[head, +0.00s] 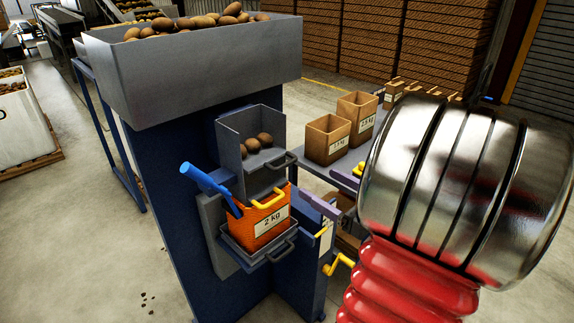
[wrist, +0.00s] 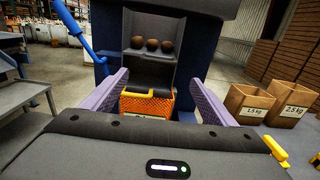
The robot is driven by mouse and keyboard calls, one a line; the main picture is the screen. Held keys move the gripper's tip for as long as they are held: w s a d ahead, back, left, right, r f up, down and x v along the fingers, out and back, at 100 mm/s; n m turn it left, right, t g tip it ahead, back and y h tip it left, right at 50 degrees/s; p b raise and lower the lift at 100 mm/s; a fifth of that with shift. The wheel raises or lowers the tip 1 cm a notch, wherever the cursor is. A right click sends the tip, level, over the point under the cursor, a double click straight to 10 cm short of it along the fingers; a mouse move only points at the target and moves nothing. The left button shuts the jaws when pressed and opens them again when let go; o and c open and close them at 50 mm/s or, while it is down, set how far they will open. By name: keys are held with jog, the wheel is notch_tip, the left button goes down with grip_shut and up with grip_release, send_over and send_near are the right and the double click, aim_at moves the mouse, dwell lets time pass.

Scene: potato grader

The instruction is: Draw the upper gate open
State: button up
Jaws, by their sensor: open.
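The upper gate is the dark front of the grey upper chute (head: 268,178), with a bar handle (head: 277,161). It looks shut. Several potatoes (head: 257,143) lie in the chute behind it; they also show in the wrist view (wrist: 152,44). An orange 2 kg bag (head: 268,228) with a yellow handle hangs below, above a lower grey tray (head: 262,252) with its own bar handle. My gripper (wrist: 159,78) is open and empty, its two lavender fingers either side of the chute and bag in the wrist view. It stands apart, in front and to the right in the head view.
A blue lever (head: 208,182) slants out left of the chute. A hopper (head: 200,68) full of potatoes sits on top of the blue machine. Cardboard boxes (head: 326,139) marked 1.5 kg and 2.5 kg stand on a bench to the right. The floor at left is mostly clear.

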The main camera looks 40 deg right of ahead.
aim_at(288, 162)
jog(key=shift+w+a, duration=0.2)
jog(key=shift+w, duration=6.5)
jog(key=shift+c, duration=0.6)
jog(key=shift+s+d, duration=0.1)
jog(key=c, duration=1.1)
